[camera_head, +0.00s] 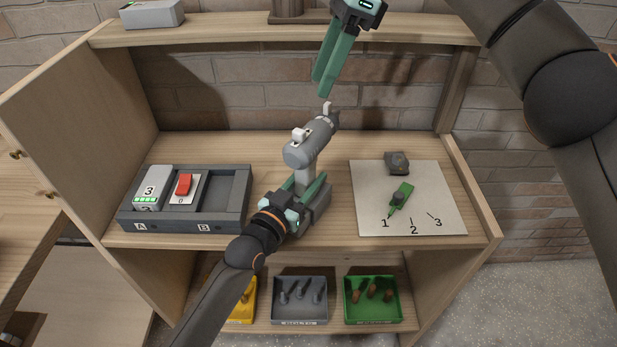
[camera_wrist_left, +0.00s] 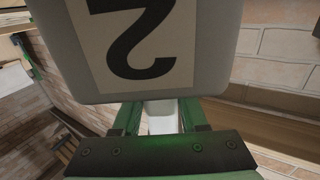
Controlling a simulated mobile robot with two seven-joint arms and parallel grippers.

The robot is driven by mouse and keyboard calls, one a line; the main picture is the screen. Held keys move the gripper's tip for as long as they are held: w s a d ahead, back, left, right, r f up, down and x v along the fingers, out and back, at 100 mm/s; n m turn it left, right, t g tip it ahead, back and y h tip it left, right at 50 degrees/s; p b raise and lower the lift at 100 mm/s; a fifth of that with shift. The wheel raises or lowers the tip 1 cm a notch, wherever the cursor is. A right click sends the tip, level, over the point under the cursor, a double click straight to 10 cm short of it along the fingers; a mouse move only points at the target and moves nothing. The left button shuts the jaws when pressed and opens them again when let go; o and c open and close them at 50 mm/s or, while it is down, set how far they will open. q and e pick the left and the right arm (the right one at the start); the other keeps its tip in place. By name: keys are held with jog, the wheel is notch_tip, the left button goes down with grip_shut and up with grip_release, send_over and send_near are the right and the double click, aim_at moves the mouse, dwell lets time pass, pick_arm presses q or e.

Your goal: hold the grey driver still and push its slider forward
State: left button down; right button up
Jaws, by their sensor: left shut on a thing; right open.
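My left gripper (camera_head: 308,187) is shut on the driver's handle from the front. In the left wrist view its green fingers (camera_wrist_left: 162,117) are on both sides of the light handle, and a large grey part (camera_wrist_left: 155,50) marked with an inverted 2 fills the top. My right gripper (camera_head: 322,88) is open and empty, above and behind the driver's far end.
A dark tray (camera_head: 225,222) with slots A and B holds a grey block marked 3 and a red switch. A white sheet (camera_head: 440,205) numbered 1 to 3 carries a green pointer (camera_head: 400,197). Grey (camera_head: 300,318) and green bins (camera_head: 372,322) stand below. An upper shelf (camera_head: 230,32) crosses behind.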

aim_at(285, 150)
jog(key=shift+c, duration=0.2)
